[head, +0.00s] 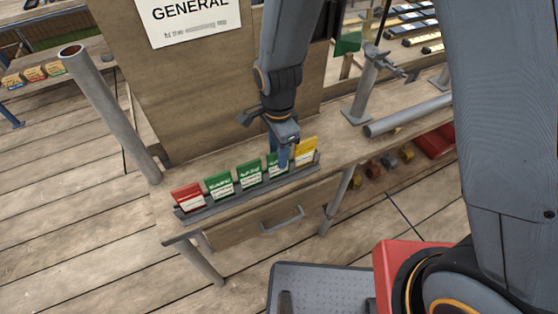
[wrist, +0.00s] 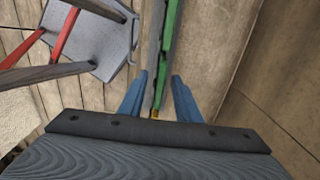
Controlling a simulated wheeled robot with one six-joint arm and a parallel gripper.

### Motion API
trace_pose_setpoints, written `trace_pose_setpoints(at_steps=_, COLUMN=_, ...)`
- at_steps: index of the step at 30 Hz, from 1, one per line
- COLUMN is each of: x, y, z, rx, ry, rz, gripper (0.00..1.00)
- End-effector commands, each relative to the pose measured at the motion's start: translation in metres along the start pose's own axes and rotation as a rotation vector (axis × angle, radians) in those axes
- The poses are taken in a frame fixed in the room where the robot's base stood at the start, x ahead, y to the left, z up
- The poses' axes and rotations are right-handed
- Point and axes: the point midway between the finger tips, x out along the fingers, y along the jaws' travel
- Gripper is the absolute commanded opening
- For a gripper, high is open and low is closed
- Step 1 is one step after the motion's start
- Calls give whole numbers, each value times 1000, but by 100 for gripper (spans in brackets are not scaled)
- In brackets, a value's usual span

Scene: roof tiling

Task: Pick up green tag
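Several upright tags stand in a row in a narrow grey rack (head: 240,199) on a wooden bench: a red one (head: 187,198) at the left, then three green tags, the left (head: 219,187), the middle (head: 250,175) and the right (head: 272,167), and a yellow one (head: 306,152) at the right. My gripper (head: 283,163) points down at the right green tag and partly hides it. In the wrist view my gripper (wrist: 160,76) has its two blue fingers apart, one on each side of the row. A green tag edge (wrist: 160,92) shows between them, with visible gaps on both sides.
A sign reading GENERAL (head: 190,18) hangs on the board behind the rack. A metal post (head: 110,115) stands at the left and a grey pipe (head: 408,115) lies at the right. A grey tray (head: 320,285) is in front of the bench.

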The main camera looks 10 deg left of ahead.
Motion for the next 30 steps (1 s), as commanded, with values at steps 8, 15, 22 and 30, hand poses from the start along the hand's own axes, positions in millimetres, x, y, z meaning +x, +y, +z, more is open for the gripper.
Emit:
trace_pose_setpoints(at_steps=8, x=0, y=0, z=0, rx=0, ry=0, rz=0, gripper=12)
trace_pose_setpoints(at_steps=15, x=0, y=0, z=0, rx=0, ry=0, rz=0, gripper=0)
trace_pose_setpoints(at_steps=22, x=-2, y=0, z=0, rx=0, ry=0, rz=-1, gripper=0)
trace_pose_setpoints(at_steps=30, x=-18, y=-1, z=0, rx=0, ry=0, rz=-3, gripper=0)
